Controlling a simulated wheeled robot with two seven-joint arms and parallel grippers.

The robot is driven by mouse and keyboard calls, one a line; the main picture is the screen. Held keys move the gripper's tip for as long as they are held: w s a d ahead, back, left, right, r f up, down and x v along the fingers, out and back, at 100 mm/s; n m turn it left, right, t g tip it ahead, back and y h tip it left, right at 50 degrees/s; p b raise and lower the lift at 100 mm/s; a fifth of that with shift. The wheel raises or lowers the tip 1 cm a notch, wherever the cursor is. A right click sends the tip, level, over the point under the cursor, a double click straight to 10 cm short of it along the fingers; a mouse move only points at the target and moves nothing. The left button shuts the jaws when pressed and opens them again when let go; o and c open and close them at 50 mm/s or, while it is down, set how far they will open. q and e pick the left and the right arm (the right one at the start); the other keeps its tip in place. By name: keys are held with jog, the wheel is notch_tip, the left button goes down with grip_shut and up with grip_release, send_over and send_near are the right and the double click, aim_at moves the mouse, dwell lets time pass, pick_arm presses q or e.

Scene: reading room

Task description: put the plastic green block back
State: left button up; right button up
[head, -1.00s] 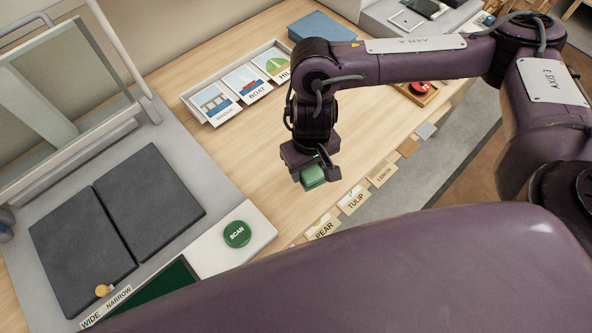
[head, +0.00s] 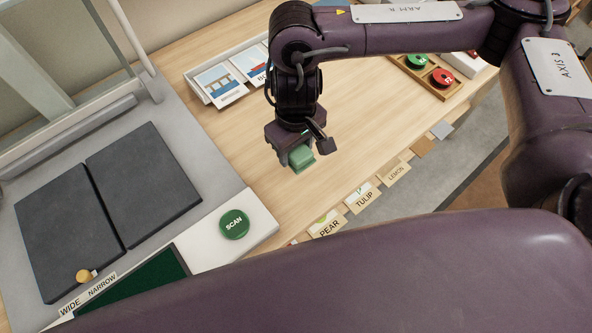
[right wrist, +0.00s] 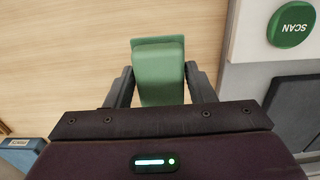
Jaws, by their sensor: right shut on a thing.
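The green block (head: 301,157) is between the fingers of my right gripper (head: 300,150), which is shut on it above the wooden table (head: 245,150). In the right wrist view the green block (right wrist: 160,72) sits between the two dark fingers of the right gripper (right wrist: 158,85) and sticks out past their tips. I cannot tell from these views how high above the table it is. My left gripper does not show in either view.
A green SCAN button (head: 235,224) is on a white panel left of the gripper. A picture-card tray (head: 222,88) lies behind, and a wooden tray (head: 430,75) with green and red round pieces at right. Labelled tabs such as TULIP (head: 363,198) line the front edge.

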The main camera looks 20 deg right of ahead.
jog(key=b, duration=0.1)
send_over(296, 177)
notch_tip(296, 177, down, 6)
jog(key=shift+f, duration=0.1)
jog(key=shift+f+b, duration=0.75)
jog(key=shift+f, duration=1.1)
jog(key=o, duration=0.9)
jog(key=shift+f, duration=0.15)
jog(key=shift+o, duration=0.2)
notch_tip(296, 177, up, 11)
jog(key=p, duration=0.3)
jog(key=shift+r, duration=0.7)
